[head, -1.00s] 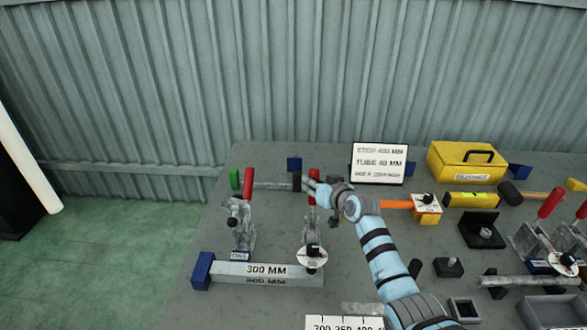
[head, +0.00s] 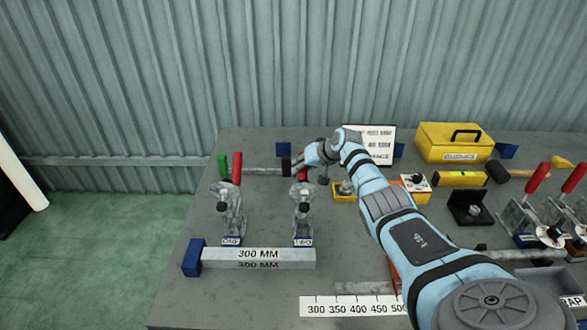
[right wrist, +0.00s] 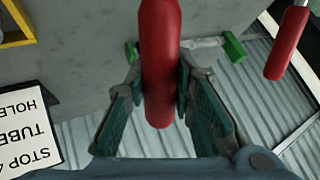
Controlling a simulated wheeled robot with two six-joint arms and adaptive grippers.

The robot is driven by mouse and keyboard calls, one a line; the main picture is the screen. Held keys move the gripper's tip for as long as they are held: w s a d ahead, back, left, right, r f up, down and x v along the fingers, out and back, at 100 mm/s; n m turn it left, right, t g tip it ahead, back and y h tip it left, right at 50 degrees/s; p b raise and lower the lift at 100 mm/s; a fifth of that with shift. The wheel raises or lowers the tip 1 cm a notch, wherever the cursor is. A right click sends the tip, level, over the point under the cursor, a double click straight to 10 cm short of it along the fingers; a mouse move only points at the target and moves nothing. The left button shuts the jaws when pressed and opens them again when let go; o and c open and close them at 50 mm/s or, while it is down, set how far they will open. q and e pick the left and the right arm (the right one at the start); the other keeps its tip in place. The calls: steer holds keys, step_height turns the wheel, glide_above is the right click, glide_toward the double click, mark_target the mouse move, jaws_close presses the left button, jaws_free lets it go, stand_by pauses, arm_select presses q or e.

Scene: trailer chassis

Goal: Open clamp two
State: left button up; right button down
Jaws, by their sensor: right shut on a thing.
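Clamp two (head: 303,212) is a grey metal toggle clamp with a blue label base, standing at the right end of the 300 mm bar. Its red handle is largely covered by my right gripper (head: 316,157) in the head view. In the right wrist view the red handle (right wrist: 160,45) runs between the fingers of my right gripper (right wrist: 160,80), which are shut on it from both sides. Clamp one (head: 231,215) stands to the left with its red handle (head: 237,167) upright; that handle also shows in the right wrist view (right wrist: 288,42). My left gripper is not in view.
The 300 mm bar (head: 258,257) lies in front of both clamps, with a blue block (head: 193,257) at its left end. A white sign (head: 380,146) stands behind my right arm. A yellow toolbox (head: 455,142) and more clamps crowd the right side.

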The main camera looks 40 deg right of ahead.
steer(key=c, duration=1.3)
jaws_free()
steer(key=shift+d+f, duration=0.1)
steer(key=shift+c, duration=0.2)
steer(key=shift+s+r, duration=0.1)
steer(key=shift+r, duration=0.15)
steer(key=v, duration=1.1)
steer(key=shift+s+r, duration=0.2)
steer(key=shift+r, duration=0.1)
